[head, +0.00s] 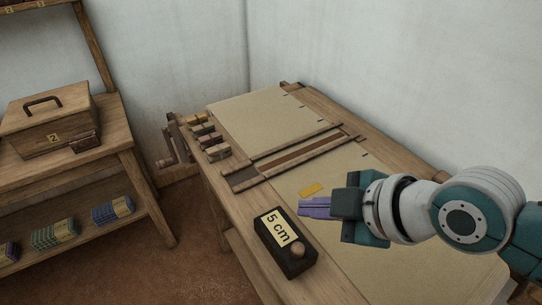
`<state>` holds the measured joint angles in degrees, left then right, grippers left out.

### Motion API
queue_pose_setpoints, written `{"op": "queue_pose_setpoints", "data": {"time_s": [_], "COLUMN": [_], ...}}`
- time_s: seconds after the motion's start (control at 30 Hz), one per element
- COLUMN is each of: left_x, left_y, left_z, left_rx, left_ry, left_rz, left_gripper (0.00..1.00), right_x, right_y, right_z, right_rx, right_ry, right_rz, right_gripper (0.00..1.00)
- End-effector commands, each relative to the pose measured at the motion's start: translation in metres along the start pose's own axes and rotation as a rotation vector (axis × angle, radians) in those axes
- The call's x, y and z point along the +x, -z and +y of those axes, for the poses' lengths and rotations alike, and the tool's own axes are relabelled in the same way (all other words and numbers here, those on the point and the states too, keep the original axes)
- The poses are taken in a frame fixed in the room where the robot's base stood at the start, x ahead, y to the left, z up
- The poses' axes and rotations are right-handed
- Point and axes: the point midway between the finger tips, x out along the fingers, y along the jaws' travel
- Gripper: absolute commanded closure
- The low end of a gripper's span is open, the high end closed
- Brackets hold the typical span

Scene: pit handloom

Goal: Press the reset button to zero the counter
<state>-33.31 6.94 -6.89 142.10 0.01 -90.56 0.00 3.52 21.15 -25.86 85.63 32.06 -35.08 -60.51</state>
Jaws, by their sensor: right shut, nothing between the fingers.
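The counter (277,259) is a dark box on the near left part of the loom table. Its pale display reads "5 cm". A round brownish button (297,251) sits on its top at the near right end, uncovered. My right gripper (304,207) comes in from the right with its purple fingers shut and empty. In the picture its fingertips are above and slightly right of the counter's display, apart from the button. Its height above the cloth is hard to tell. My left gripper is out of view.
The loom table (227,208) carries stretched beige cloth (260,112) and a wooden frame (290,158) across it. Several small blocks line the left edge. A shelf (112,137) holds a lidded wooden box (48,120).

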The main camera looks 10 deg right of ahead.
Motion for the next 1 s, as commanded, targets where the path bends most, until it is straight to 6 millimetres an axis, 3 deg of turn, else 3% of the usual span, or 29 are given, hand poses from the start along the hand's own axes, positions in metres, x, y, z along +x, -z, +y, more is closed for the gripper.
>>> {"op": "queue_pose_setpoints", "data": {"time_s": [0.6, 1.0], "left_x": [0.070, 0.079], "left_y": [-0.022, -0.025], "left_z": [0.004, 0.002], "left_rx": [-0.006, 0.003], "left_ry": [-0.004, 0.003], "left_rz": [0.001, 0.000], "left_gripper": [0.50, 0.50], "right_x": [0.052, 0.060], "right_y": [-0.039, -0.044], "right_z": [-0.039, -0.044], "right_rx": [0.000, 0.001], "right_ry": [0.001, 0.001], "right_rz": [-0.001, 0.000], "right_gripper": [1.00, 1.00]}}
